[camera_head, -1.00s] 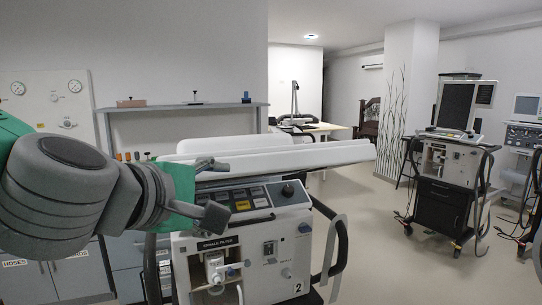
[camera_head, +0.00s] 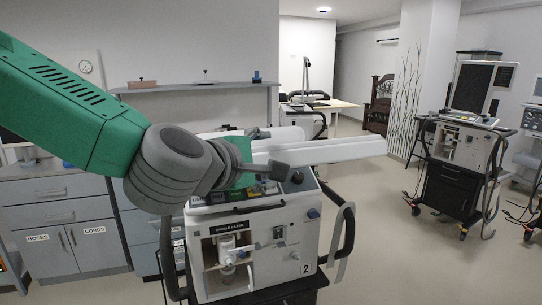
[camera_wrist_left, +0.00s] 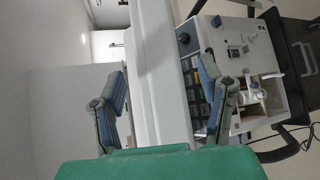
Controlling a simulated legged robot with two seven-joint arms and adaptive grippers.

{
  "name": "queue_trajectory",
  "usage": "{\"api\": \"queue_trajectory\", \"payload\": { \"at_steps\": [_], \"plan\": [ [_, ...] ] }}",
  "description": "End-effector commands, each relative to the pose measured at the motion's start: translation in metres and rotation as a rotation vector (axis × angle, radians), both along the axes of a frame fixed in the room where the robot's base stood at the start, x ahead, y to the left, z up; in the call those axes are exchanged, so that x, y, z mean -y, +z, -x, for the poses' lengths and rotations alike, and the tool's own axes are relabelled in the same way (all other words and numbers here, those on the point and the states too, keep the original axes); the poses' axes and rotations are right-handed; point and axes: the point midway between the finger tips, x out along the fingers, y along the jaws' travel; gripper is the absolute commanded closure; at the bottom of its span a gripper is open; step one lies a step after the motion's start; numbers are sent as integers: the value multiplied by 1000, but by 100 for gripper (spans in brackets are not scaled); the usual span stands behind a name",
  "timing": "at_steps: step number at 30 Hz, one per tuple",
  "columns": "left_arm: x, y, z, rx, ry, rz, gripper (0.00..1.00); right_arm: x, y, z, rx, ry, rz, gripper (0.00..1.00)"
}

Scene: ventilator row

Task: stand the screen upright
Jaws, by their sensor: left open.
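The screen (camera_head: 335,151) is a white slab lying folded down, nearly flat, over the top of ventilator 2 (camera_head: 270,245). Its edge faces me and its display face is not visible. My left gripper (camera_head: 270,152) is open at the screen's near edge, left of its middle. In the left wrist view the gripper's two fingers (camera_wrist_left: 163,80) stand apart on either side of the white screen (camera_wrist_left: 158,75). Gaps show beside it, so the fingers do not appear closed on it. The control panel lies just below the lower finger. My right gripper is not in view.
Another ventilator (camera_head: 462,150) with its screen upright stands at the right, with a further one at the edge. A shelf (camera_head: 190,87) runs along the back wall, and grey cabinets (camera_head: 60,225) stand at the left. Open floor (camera_head: 390,240) lies right of ventilator 2.

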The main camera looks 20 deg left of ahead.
Motion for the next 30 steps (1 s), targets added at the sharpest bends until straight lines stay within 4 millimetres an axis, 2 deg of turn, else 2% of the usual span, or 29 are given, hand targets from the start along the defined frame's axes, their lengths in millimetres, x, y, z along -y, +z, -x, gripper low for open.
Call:
{"api": "queue_trajectory", "payload": {
  "at_steps": [3, 6, 16, 17, 21, 22, 30],
  "plan": [
    [4, -4, -14, 0, 0, 0, 38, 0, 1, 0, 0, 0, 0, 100],
    [5, -5, -20, -1, -1, -1, 38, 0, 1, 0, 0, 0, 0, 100],
    [6, -6, -23, 0, -1, -1, 38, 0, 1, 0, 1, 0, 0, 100],
    [6, -6, -23, 0, -1, -1, 45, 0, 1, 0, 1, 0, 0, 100],
    [6, -6, -23, 0, -1, -1, 94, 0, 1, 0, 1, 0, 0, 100],
    [6, -6, -23, 0, -1, -1, 100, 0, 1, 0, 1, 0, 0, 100],
    [4, 2, -25, -12, 0, 8, 100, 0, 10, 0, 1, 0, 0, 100]
  ]
}}
